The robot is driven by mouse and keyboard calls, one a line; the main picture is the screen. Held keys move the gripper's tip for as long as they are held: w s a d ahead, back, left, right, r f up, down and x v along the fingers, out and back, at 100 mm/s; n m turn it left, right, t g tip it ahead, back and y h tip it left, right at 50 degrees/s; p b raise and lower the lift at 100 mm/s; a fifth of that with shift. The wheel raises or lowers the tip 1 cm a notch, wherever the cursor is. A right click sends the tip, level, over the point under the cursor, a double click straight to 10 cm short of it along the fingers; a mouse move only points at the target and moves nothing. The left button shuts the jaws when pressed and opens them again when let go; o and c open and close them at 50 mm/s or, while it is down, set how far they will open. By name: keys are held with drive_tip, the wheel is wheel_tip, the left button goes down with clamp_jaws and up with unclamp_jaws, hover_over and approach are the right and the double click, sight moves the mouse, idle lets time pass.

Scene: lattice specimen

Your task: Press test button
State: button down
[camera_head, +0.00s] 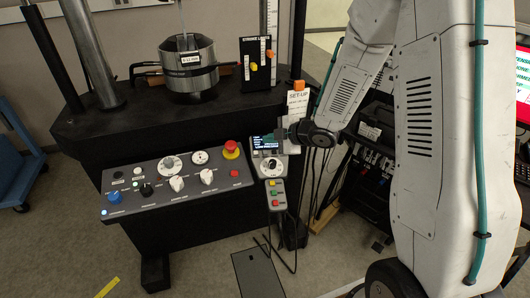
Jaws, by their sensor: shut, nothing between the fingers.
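A small pendant panel hangs at the front right of the black test machine. It has a lit display (264,143), a round dial (271,166), and a lower strip with green, yellow and red buttons (275,193). The label of each button is too small to read, so I cannot tell which is the test button. My gripper (284,137) is shut and empty, in front of the display's right edge. Whether it touches the panel cannot be told. My arm comes in from the right.
A sloped control console (178,186) with knobs and a red emergency stop (231,149) lies left of the pendant. A set-up sheet (298,104) hangs behind my gripper. Cables dangle below the pendant. A blue cart (18,172) stands far left.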

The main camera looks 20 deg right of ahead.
sight(260, 150)
drive_tip(key=shift+w+f, duration=0.25)
drive_tip(key=shift+f, duration=0.65)
drive_tip(key=shift+w+f, duration=0.2)
drive_tip(key=shift+f, duration=0.65)
drive_tip(key=shift+f, duration=0.1)
idle(0.6)
drive_tip(key=shift+w+f, duration=0.1)
drive_tip(key=shift+f, duration=0.15)
drive_tip(key=shift+w+f, duration=0.1)
drive_tip(key=shift+f, duration=0.25)
idle(0.6)
idle(0.3)
drive_tip(key=shift+s+r, duration=0.25)
drive_tip(key=shift+r, duration=0.5)
drive_tip(key=shift+s+r, duration=0.2)
drive_tip(key=shift+r, duration=0.6)
drive_tip(key=shift+s+r, duration=0.2)
drive_tip(key=shift+r, duration=0.6)
drive_tip(key=shift+s+r, duration=0.2)
drive_tip(key=shift+r, duration=0.6)
